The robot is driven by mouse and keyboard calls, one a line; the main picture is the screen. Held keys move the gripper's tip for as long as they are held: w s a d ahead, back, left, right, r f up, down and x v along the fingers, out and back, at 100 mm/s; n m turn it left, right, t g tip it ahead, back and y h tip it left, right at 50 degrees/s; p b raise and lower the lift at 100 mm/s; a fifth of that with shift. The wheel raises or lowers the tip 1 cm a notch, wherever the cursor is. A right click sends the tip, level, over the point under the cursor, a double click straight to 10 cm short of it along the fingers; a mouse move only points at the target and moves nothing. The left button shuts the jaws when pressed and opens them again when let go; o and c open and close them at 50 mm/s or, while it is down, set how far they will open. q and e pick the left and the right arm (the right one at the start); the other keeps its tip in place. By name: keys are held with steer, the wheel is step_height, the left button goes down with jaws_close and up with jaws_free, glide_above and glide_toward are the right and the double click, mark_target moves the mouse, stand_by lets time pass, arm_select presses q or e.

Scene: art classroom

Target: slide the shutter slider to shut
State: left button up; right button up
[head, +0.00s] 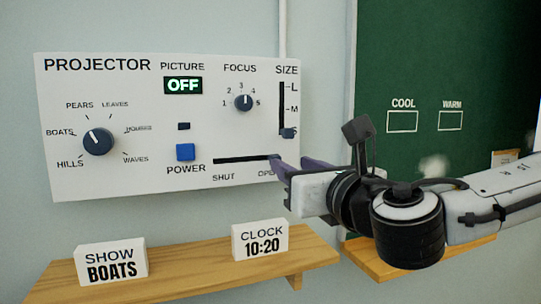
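The shutter slider's black horizontal slot (240,160) runs low on the white projector panel (110,185), with SHUT printed under its left end and OPEN under its right end. My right gripper (277,166) comes in from the right, with its purple-grey fingertips at the OPEN end of the slot. They cover part of the OPEN label. The slider knob is not clearly visible; the fingertips hide that end. I cannot tell whether the fingers are closed on it or touching it. My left gripper is not in view.
The size slider (287,133) sits just above my fingertips, near S. A wooden shelf (190,277) below holds a SHOW BOATS sign (111,264) and a CLOCK 10:20 sign (260,240). The picture display (183,85) reads OFF.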

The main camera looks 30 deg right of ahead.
mark_target(276, 156)
steer(key=p+x, duration=0.2)
steer(key=x, duration=0.8)
jaws_close()
